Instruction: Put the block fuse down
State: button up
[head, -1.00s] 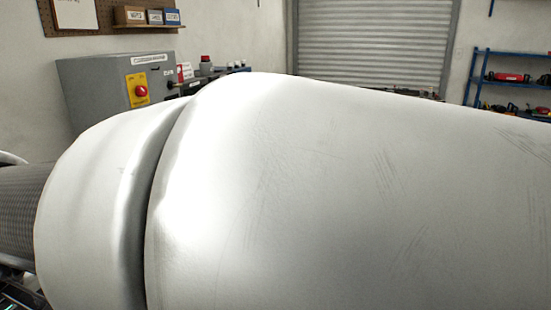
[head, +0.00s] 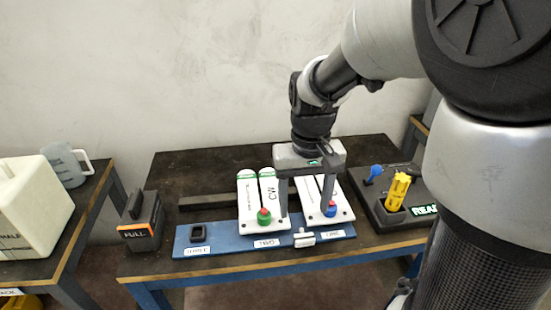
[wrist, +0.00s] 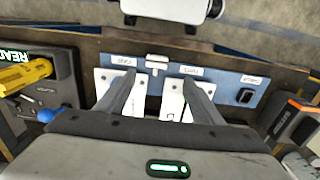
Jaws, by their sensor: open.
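My gripper (head: 305,213) is open, with its two fingers pointing down over the blue board (head: 222,237) on the dark bench. Nothing shows between its fingers in the wrist view (wrist: 158,82). A small white T-shaped piece (head: 303,239) is at the board's front edge, just in front of the fingers; it also shows in the wrist view (wrist: 158,63). I cannot tell whether it is the block fuse.
A black socket (head: 198,233) sits at the board's left. A dark box marked FULL (head: 140,225) stands left of it. At right, a black unit (head: 372,205) holds a yellow part (head: 397,192) and a blue knob (head: 375,172). A white tank (head: 38,200) is far left.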

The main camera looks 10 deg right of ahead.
jog(key=b, duration=0.1)
send_over(304, 236)
jog(key=f, duration=0.5)
jog(key=shift+a+f, duration=0.1)
jog(key=shift+a, duration=0.25)
jog(key=shift+d+f+b, duration=0.2)
jog(key=shift+f+b, duration=0.35)
jog(key=shift+f, duration=0.8)
jog(key=shift+d+f+b, duration=0.2)
jog(key=shift+f+b, duration=0.3)
jog(key=shift+f, duration=0.8)
jog(key=shift+c, duration=0.4)
jog(key=c, duration=1.1)
jog(key=shift+c, duration=0.2)
jog(key=shift+r, duration=0.2)
